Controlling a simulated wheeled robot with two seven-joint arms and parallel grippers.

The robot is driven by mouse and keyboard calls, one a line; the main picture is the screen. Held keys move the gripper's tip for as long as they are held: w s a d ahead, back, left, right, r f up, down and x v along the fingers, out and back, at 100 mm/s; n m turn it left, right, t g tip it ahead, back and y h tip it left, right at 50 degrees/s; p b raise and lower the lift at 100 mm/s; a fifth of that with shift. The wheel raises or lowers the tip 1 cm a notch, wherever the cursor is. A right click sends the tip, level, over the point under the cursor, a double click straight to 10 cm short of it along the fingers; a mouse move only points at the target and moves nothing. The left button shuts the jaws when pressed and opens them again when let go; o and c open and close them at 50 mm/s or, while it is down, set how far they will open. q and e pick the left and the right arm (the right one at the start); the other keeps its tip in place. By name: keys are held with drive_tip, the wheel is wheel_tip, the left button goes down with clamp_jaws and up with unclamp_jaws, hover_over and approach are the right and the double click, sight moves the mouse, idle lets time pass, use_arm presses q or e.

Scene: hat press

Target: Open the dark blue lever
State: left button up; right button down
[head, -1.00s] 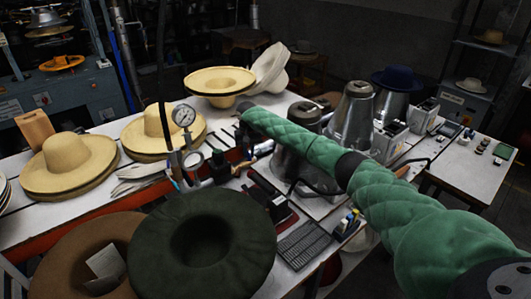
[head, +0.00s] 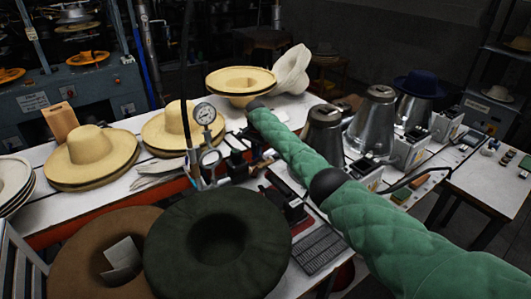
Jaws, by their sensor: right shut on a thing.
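My right arm comes in from the lower right in a green quilted sleeve. Its dark gripper (head: 238,147) is at the far end, beside the pipe fittings under a round pressure gauge (head: 204,114). The gripper is shut on a small dark part there, which I take to be the dark blue lever. The lever's shape and colour are too small and dark to make out, and the gripper and fittings partly hide it. My left gripper is not in view.
Straw hats (head: 92,158) stand on the white table left of the gauge. A dark green hat (head: 217,240) and a brown hat (head: 95,255) lie in front. Metal hat forms (head: 372,120) stand right of my arm. A black keypad (head: 318,250) lies below it.

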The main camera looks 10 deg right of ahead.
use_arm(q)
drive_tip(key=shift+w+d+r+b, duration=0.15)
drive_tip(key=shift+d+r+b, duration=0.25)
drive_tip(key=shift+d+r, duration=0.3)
use_arm(e)
drive_tip(key=w+m, duration=0.1)
drive_tip(key=m, duration=0.1)
drive_tip(key=w+a+m, duration=0.1)
drive_tip(key=m, duration=0.1)
drive_tip(key=shift+a+r, duration=0.1)
drive_tip(key=shift+r, duration=0.1)
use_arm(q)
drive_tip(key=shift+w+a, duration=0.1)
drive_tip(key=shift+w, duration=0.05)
